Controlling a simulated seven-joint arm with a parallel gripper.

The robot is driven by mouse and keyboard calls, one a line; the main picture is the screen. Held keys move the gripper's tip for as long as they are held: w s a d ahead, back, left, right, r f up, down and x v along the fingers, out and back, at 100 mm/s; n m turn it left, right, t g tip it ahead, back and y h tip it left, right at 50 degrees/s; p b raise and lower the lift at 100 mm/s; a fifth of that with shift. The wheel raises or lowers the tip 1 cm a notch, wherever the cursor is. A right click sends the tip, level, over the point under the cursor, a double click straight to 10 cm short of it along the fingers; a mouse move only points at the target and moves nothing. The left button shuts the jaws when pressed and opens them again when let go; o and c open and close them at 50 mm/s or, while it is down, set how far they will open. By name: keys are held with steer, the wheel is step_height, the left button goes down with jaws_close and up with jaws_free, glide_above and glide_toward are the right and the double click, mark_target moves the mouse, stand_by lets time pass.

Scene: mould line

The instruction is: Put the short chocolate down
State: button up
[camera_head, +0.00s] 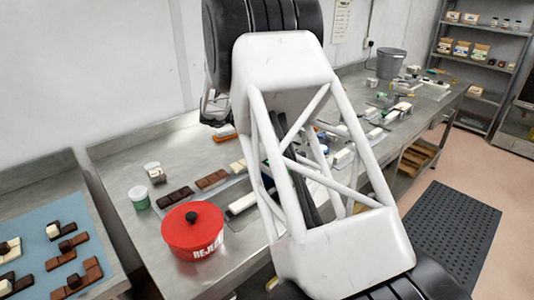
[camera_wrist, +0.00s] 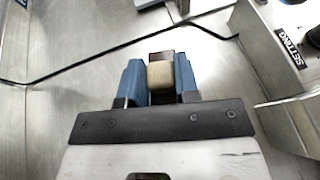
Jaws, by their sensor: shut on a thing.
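In the wrist view my gripper (camera_wrist: 160,82) has two blue fingers, shut on a short chocolate (camera_wrist: 160,74). The piece is a small block, tan on the side facing the camera and dark brown at its far end. It sits between the fingertips, over a bare metal surface. I cannot tell whether it touches that surface. In the head view my arm fills the middle and hides part of the bench; the held piece cannot be made out there.
A blue mat (camera_head: 28,227) with several pieces lies left. A black cable (camera_wrist: 95,54) and a labelled box (camera_wrist: 285,45) show in the wrist view.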

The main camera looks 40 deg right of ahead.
steer(key=shift+s+d+f+m+g+y, duration=0.15)
steer(key=shift+s+d+m+g+y, duration=0.25)
steer(key=shift+s+d+m+g, duration=0.9)
steer(key=shift+s+d, duration=0.1)
steer(key=shift+s, duration=0.2)
steer(key=shift+f, duration=0.1)
steer(key=shift+f, duration=2.4)
steer(key=shift+f, duration=2.55)
steer(key=shift+f, duration=0.55)
